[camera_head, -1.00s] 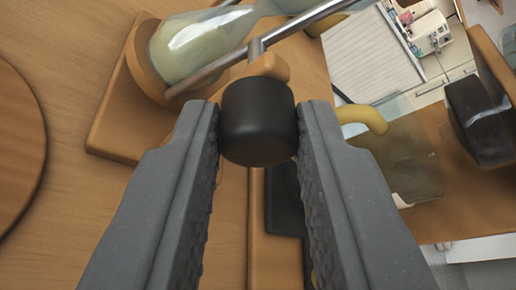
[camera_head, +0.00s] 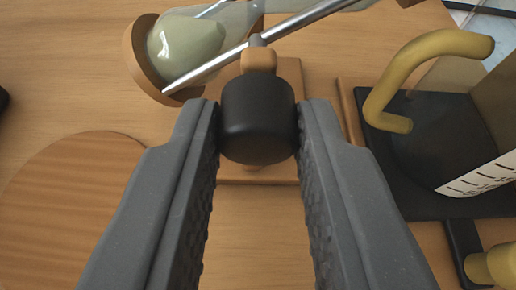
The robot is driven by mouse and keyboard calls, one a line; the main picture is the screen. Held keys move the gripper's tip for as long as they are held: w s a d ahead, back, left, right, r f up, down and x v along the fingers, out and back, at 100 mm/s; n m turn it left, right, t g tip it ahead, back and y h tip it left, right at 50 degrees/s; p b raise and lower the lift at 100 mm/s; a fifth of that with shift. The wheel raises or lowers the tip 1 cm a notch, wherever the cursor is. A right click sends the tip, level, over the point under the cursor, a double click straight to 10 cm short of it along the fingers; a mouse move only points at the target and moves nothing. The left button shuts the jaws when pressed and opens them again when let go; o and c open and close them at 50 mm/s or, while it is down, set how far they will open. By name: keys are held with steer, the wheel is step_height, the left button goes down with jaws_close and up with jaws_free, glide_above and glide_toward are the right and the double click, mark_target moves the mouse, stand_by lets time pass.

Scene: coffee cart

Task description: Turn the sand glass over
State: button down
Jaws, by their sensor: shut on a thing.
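The sand glass (camera_head: 187,42) is at the top, lying tilted across the view. Its visible bulb holds pale green sand, and a round wooden end disc (camera_head: 143,65) closes it at the left. A metal rod (camera_head: 215,65) runs alongside it up to the right; its far end is cut off by the frame's top. My gripper (camera_head: 258,118) is shut on the black knob (camera_head: 258,122), which joins the sand glass through a small wooden block (camera_head: 259,60). The wooden base (camera_head: 288,82) shows behind the knob, partly hidden by it and my fingers.
A round wooden board (camera_head: 65,195) lies at lower left. At right, a yellow curved handle (camera_head: 395,80) stands over a black base (camera_head: 425,130), beside a vessel with a marked scale (camera_head: 485,180). Another yellow part (camera_head: 495,265) is at lower right. Wooden tabletop is bare at upper left.

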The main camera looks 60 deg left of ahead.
steer(key=shift+f+m+g+y+b, duration=0.25)
steer(key=shift+m+g, duration=0.15)
steer(key=shift+m, duration=0.2)
steer(key=shift+f+m+g+y+b, duration=0.15)
steer(key=shift+m+g+b, duration=0.1)
steer(key=shift+m+g, duration=0.25)
steer(key=m+b, duration=0.1)
steer(key=m+g+y+b, duration=0.1)
steer(key=m+b, duration=0.1)
steer(key=shift+w+r+g, duration=0.1)
steer(key=shift+w+g, duration=0.1)
steer(key=shift+g, duration=0.1)
steer(key=shift+d+m+g+y+b, duration=0.1)
steer(key=shift+m+g+y+b, duration=0.3)
steer(key=shift+m+b, duration=0.45)
steer(key=m+b, duration=0.1)
steer(key=m+y+b, duration=0.1)
steer(key=b, duration=0.1)
steer(key=m+g+b, duration=0.1)
steer(key=shift+w+f+m+y, duration=0.1)
steer(key=shift+f+m+y, duration=0.15)
steer(key=shift+y, duration=0.05)
steer(key=shift+d+r+m+y+b, duration=0.15)
steer(key=shift+m+y+b, duration=0.55)
steer(key=shift+m+b, duration=0.9)
steer(key=shift+w+r, duration=0.1)
steer(key=c, duration=1.2)
jaws_free()
steer(key=shift+w, duration=0.1)
steer(key=shift+c, duration=0.2)
